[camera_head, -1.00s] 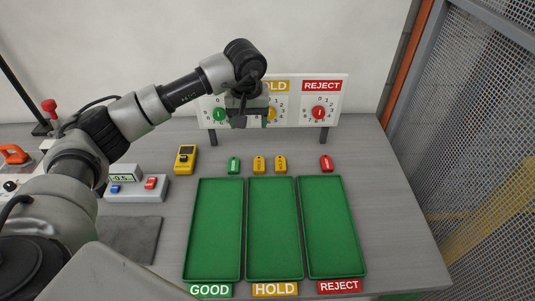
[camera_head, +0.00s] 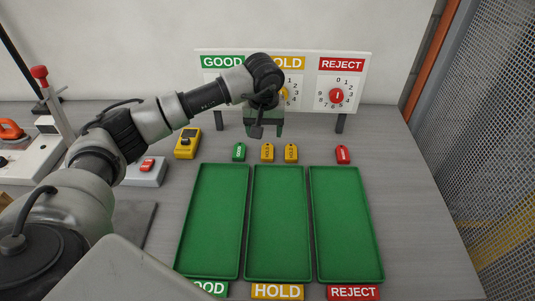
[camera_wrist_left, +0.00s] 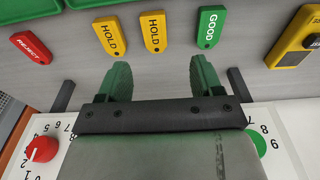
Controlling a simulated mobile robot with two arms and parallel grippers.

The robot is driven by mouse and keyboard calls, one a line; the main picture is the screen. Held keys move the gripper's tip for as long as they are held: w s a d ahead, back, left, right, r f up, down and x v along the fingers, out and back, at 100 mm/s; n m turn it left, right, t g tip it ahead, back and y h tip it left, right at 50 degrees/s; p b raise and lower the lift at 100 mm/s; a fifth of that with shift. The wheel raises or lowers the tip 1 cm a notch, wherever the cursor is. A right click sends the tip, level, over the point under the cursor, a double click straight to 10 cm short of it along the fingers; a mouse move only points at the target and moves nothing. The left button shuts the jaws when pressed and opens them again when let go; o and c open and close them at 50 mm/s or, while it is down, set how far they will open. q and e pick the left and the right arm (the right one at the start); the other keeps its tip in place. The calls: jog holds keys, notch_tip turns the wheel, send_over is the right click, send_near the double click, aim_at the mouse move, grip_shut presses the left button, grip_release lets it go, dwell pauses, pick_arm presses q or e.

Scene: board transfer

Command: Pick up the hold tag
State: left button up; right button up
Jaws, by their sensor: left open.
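Two yellow hold tags lie side by side on the grey table, the left one (camera_head: 267,153) and the right one (camera_head: 291,153). In the left wrist view, one hold tag (camera_wrist_left: 154,33) is ahead of the gap between the fingers and the other (camera_wrist_left: 110,36) is beside it, near the line of one finger. My left gripper (camera_head: 263,130) is above the table, behind the tags and in front of the dial board. Its green fingers (camera_wrist_left: 163,75) are open and empty, apart from the tags. My right gripper is not in view.
A green good tag (camera_head: 239,152) and a red reject tag (camera_head: 343,154) flank the hold tags. Three empty green trays, the middle one (camera_head: 279,278) labelled HOLD, lie in front. The dial board (camera_head: 310,75) stands behind. A yellow meter (camera_head: 187,143) is at the left.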

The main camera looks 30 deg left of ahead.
aim_at(267, 150)
pick_arm(q)
jog(key=f, duration=0.3)
jog(key=shift+w, duration=0.2)
jog(key=f, duration=0.1)
jog(key=f+p, duration=0.2)
jog(key=f, duration=0.1)
jog(key=shift+w+d, duration=0.2)
jog(key=shift+w, duration=0.15)
jog(key=shift+w+a+f, duration=0.1)
jog(key=shift+f, duration=0.5)
jog(key=c, duration=1)
jog(key=shift+r, duration=0.15)
